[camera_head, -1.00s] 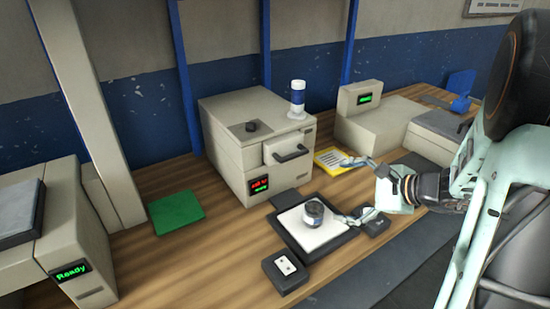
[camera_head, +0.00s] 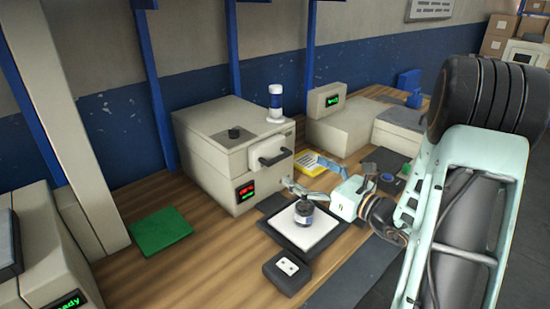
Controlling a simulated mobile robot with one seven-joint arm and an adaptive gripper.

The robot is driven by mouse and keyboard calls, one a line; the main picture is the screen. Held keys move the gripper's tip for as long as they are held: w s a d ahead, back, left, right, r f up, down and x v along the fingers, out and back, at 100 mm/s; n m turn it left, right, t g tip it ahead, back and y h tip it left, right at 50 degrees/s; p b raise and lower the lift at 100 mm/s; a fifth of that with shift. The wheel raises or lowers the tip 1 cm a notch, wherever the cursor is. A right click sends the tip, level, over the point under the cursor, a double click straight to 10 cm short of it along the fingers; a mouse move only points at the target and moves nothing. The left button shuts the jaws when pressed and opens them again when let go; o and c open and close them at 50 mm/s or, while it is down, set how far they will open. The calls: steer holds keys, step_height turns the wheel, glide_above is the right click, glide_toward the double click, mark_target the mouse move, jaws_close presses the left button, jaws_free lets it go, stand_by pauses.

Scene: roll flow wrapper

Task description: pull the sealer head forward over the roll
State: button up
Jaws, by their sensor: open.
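The sealer is a beige box machine (camera_head: 205,165) with a red and green display. The block on its front, which looks like the sealer head (camera_head: 268,148), carries a black bar handle (camera_head: 273,160). A small dark roll with a pale band (camera_head: 304,212) stands upright on a white plate in a black-framed tray (camera_head: 325,234), in front of the machine. My gripper (camera_head: 305,174) is open and empty, its fingers spread and pointing left toward the handle. It is above and behind the roll, apart from the handle as far as I can tell.
A black box with a white socket-like face (camera_head: 288,269) sits at the tray's front. Another beige machine (camera_head: 345,125) stands at the back right. Wooden tabletop is free between mat and tray.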

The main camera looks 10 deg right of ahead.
mark_target(281, 158)
steer(key=x, duration=1)
steer(key=shift+p, duration=0.4)
steer(key=shift+s, duration=0.1)
steer(key=c, duration=1.7)
steer(key=b+v, duration=0.1)
steer(key=v, duration=1.7)
steer(key=shift+s+d+f, duration=0.1)
steer(key=shift+s+d, duration=0.3)
steer(key=shift+s, duration=0.1)
steer(key=o, duration=1.7)
steer(key=shift+s+d, duration=0.1)
